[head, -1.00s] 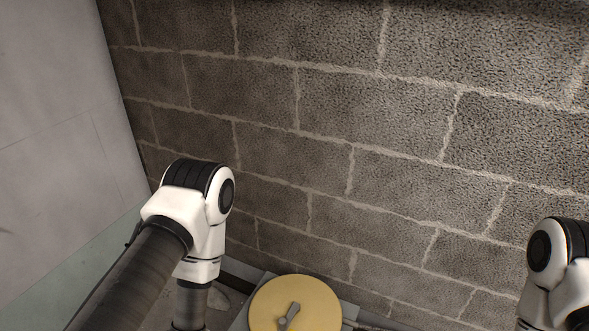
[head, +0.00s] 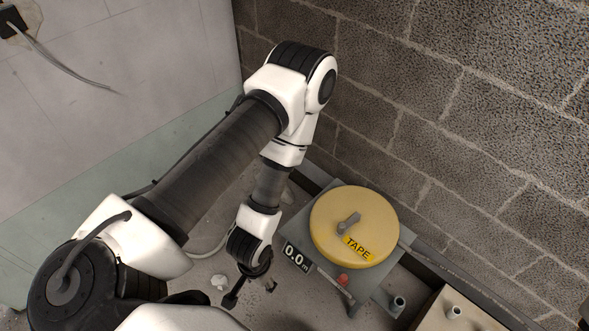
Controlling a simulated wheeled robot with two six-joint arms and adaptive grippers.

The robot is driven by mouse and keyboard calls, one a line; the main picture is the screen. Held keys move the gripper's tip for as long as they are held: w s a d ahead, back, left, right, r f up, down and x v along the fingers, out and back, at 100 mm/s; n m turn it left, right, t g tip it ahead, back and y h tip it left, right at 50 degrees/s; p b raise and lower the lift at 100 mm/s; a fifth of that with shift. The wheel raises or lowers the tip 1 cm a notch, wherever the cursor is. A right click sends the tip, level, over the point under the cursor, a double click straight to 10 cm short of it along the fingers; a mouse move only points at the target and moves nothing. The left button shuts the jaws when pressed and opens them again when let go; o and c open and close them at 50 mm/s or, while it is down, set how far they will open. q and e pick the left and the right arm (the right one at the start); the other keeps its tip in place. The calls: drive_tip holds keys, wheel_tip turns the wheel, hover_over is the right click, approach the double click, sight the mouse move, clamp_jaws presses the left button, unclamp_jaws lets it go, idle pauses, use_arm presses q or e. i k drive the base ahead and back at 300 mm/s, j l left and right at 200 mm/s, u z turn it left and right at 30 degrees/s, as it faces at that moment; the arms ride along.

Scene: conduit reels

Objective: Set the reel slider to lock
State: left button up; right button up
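The yellow tape reel (head: 335,218) has a grey crank on top and a yellow TAPE label. It sits on a grey stand (head: 378,283) near the block wall. My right gripper is outside the view.
A tan box (head: 440,312) with a grey peg stands at the lower right. Another grey peg (head: 397,304) stands beside it. The block wall (head: 470,120) rises close behind the reel. A cable hangs from a wall socket (head: 12,20) at the upper left. Small debris (head: 219,282) lies on the floor.

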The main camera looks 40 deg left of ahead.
sight(342, 279)
drive_tip(key=k+j+u, duration=0.2)
drive_tip(key=k+l+z, duration=0.45)
drive_tip(key=k, duration=0.2)
